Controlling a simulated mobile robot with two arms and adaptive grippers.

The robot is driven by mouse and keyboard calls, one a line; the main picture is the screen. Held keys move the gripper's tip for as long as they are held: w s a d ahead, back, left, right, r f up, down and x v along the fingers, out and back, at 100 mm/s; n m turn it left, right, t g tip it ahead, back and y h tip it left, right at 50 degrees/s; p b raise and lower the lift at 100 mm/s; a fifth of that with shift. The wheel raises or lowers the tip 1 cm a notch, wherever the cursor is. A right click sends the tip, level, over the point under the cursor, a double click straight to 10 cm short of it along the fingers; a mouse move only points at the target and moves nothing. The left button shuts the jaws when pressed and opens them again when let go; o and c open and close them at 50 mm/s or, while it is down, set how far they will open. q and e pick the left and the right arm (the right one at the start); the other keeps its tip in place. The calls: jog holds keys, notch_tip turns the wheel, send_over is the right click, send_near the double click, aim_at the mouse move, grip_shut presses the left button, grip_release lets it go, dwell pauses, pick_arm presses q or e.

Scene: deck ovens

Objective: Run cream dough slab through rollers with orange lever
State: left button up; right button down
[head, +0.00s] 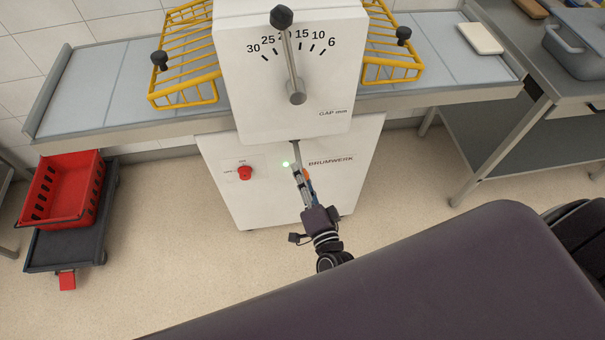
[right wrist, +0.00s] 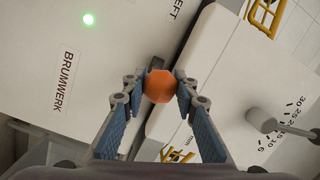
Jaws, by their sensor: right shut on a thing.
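The cream dough slab (head: 480,38) lies flat at the right end of the right-hand belt (head: 440,62), well away from the rollers. The sheeter's rollers are hidden behind the white housing (head: 235,100). My right gripper (head: 300,178) is at the front of the machine, below the dial housing. In the right wrist view its fingers are closed on the orange lever knob (right wrist: 159,86), one on each side. In the head view the lever's grey shaft (head: 296,150) shows above the gripper, and the knob is mostly covered. My left gripper does not show.
A gap dial lever (head: 289,55) points near 20. A green light (head: 286,164) is lit and a red button (head: 245,173) sits left of it. Yellow guards (head: 185,60) flank the housing. A red crate (head: 62,190) stands on a dolly at left; a grey bin (head: 578,45) stands at right.

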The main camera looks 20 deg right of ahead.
jog(key=c, duration=1.5)
grip_release()
jog(key=shift+s, duration=0.1)
jog(key=s, duration=1.2)
jog(key=shift+a, duration=0.3)
jog(key=shift+w, duration=0.1)
